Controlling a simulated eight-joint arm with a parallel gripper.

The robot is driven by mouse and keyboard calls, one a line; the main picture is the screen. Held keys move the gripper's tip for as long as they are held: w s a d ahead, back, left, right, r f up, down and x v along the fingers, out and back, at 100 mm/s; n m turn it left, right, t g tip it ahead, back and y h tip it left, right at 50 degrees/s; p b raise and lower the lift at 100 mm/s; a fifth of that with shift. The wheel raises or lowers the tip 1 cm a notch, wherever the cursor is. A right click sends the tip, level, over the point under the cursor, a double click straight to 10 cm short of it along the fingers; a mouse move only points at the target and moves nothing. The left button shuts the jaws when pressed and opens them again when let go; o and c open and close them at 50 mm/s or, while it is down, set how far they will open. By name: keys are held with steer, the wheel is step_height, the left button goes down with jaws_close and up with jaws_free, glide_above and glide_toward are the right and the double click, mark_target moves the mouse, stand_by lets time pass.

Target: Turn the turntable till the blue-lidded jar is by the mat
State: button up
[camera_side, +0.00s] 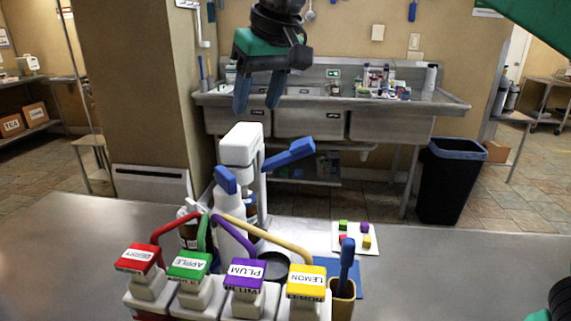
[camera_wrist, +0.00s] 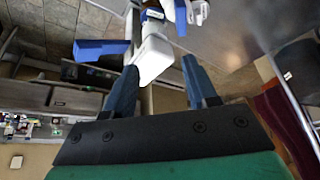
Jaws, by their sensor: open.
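My gripper (camera_side: 257,103) hangs high above the back of the table, fingers pointing down and apart, with nothing between them. In the wrist view my gripper (camera_wrist: 160,68) shows both blue fingers spread, with a white machine beyond them. A flat blue mat (camera_side: 358,284) lies on the table, partly hidden by a tan holder. Brown bottles (camera_side: 188,232) stand behind the pump dispensers, mostly hidden. I cannot make out the turntable or a blue-lidded jar; the dispensers and the machine block that area in the side view.
The white machine (camera_side: 240,146) with a blue lever (camera_side: 290,153) stands below my gripper. Four-colour pump dispensers, including a yellow-topped one (camera_side: 306,281), fill the front. The tan holder (camera_side: 342,300) has a blue-handled tool. A white board (camera_side: 355,238) holds coloured cubes.

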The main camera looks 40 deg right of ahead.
mark_target(226, 172)
steer(key=shift+g, duration=0.3)
steer(key=a+f, duration=0.1)
steer(key=w+a+f, duration=0.1)
steer(key=f, duration=0.1)
steer(key=w+a+f, duration=0.1)
steer(key=f, duration=0.1)
steer(key=shift+w+a+f, duration=0.15)
steer(key=shift+a, duration=0.25)
steer(key=shift+f, duration=0.7)
steer(key=shift+x, duration=2.8)
steer(key=shift+d, duration=0.1)
jaws_close()
